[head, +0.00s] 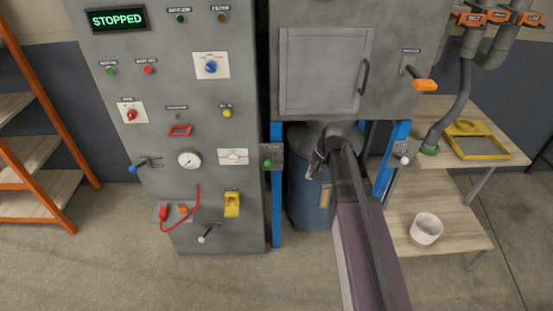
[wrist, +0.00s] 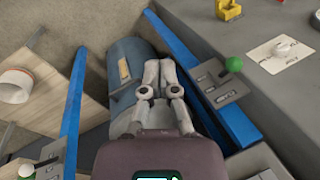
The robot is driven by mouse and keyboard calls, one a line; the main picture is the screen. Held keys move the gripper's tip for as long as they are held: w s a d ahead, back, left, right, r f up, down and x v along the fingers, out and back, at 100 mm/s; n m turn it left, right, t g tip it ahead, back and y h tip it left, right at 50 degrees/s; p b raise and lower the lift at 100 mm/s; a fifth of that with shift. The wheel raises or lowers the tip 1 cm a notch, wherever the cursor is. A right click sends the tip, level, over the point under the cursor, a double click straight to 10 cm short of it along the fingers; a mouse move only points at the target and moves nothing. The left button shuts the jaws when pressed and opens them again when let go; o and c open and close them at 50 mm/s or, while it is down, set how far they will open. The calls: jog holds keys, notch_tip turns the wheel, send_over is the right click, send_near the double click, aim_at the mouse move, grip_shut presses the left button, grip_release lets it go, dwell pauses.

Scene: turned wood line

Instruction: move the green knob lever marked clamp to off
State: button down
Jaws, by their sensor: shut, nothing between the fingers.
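The green knob lever (head: 267,163) sits on a small grey plate on the left blue post, beside the grey cabinet. It also shows in the wrist view (wrist: 234,65), right of my fingers, standing out from its slotted plate (wrist: 222,84). The lettering on the plate is too small to read. My gripper (head: 314,170) is to the right of the lever, in front of the blue drum, and apart from the lever. In the wrist view my gripper (wrist: 160,66) is shut with nothing in it. My arm does not cover the lever.
A white knob lever (head: 404,160) is on the right blue post. A blue drum (head: 300,197) stands between the posts. The cabinet (head: 100,60) carries several buttons, switches and a yellow part (head: 232,204). A wooden shelf (head: 455,225) with a white tub (head: 426,229) is at right.

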aim_at(268, 162)
jog(key=w+a+r+m+y, duration=0.1)
jog(key=w+m+y, duration=0.1)
jog(key=w, duration=0.5)
jog(key=w+r+m+t+y, duration=0.1)
jog(key=w+r+m, duration=0.1)
jog(key=w, duration=0.6)
jog(key=shift+a+y, duration=0.4)
jog(key=shift+w+f, duration=0.1)
jog(key=s+a+b+x, duration=0.1)
jog(key=s+b+x, duration=0.1)
jog(key=b+x, duration=0.7)
jog(key=shift+w+a+f, duration=0.35)
jog(key=shift+a+f, duration=0.7)
jog(key=shift+a, duration=0.35)
jog(key=shift+s+d+f+t+b, duration=0.15)
jog(key=shift+d+t+b, duration=0.15)
jog(key=shift+b, duration=0.15)
